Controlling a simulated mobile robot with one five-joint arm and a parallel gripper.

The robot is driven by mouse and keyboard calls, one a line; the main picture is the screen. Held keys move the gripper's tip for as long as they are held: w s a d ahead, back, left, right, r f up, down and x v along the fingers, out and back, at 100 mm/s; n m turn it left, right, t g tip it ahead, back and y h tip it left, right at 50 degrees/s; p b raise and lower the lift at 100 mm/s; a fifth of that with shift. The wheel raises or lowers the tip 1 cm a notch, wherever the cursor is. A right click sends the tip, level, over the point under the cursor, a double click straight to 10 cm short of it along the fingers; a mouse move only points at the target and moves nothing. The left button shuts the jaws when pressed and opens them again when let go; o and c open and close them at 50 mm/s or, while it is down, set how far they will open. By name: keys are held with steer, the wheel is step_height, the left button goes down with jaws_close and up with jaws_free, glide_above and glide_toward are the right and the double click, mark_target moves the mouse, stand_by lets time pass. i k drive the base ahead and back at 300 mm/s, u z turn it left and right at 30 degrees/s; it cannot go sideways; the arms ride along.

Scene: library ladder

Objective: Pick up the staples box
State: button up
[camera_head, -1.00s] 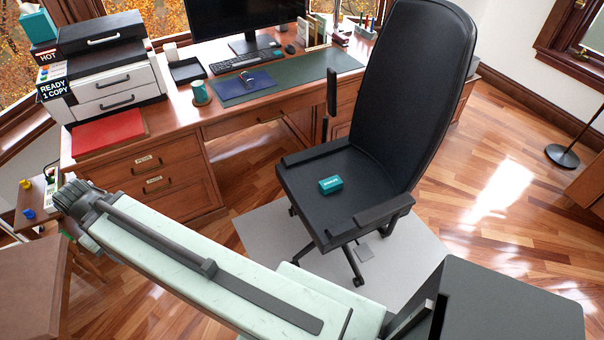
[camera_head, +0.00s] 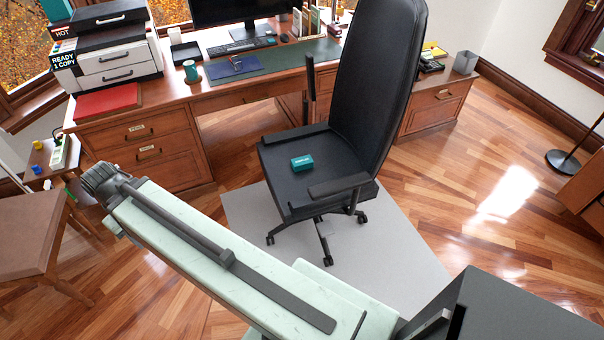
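A small teal box (camera_head: 302,162), which looks like the staples box, lies on the seat of the black office chair (camera_head: 279,184). Its label is too small to read. My arm stretches from the bottom right toward the left. The end of my arm with my gripper (camera_head: 97,180) is at the left, well apart from the box and in front of the desk drawers. The gripper's fingers cannot be made out, so its opening is unclear.
The chair's armrests (camera_head: 338,185) flank the seat, and its tall backrest rises behind. A wooden desk (camera_head: 150,118) with a printer (camera_head: 112,55) stands behind. A brown stool (camera_head: 32,238) is at the left.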

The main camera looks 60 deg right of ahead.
mark_target(306, 161)
steer(key=z, duration=0.2)
steer(key=i, duration=0.7)
steer(key=u, duration=0.25)
steer(key=k, duration=0.7)
steer(key=z, duration=0.2)
steer(key=i, duration=0.9)
steer(key=u, duration=0.05)
